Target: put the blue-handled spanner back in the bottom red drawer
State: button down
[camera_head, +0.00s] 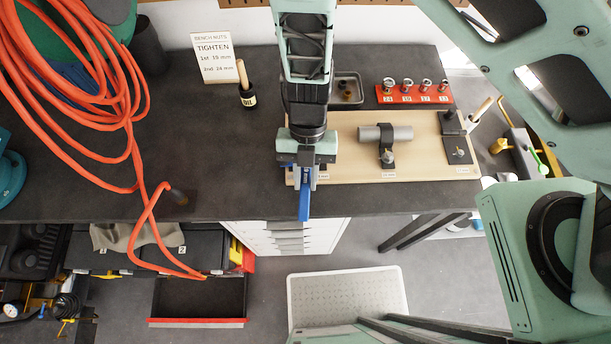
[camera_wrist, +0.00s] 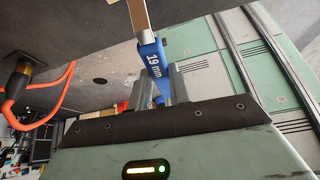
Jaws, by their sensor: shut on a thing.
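The blue-handled spanner (camera_head: 304,202) is held in my gripper (camera_head: 306,172) near the front edge of the bench. In the wrist view the spanner (camera_wrist: 151,57) reads "19 mm" on its blue handle, and its metal shank runs up out of the picture. The fingers of my gripper (camera_wrist: 161,88) are shut on the handle. The bottom red drawer (camera_head: 197,322) is pulled open below the bench, to the left of my gripper. Its dark inside looks empty. The spanner's far end is hidden under my arm in the head view.
An orange hose (camera_head: 140,175) loops over the bench's left side and hangs down to the drawer's back. A wooden board (camera_head: 345,140) with a grey cylinder (camera_head: 385,133) lies right of my gripper. A red socket rack (camera_head: 414,93) stands behind. A white drawer unit (camera_head: 320,236) is below.

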aim_at(204, 303)
jog(key=k+l, duration=0.35)
jog(key=l, duration=0.2)
jog(key=k+l, duration=0.4)
jog(key=l, duration=0.1)
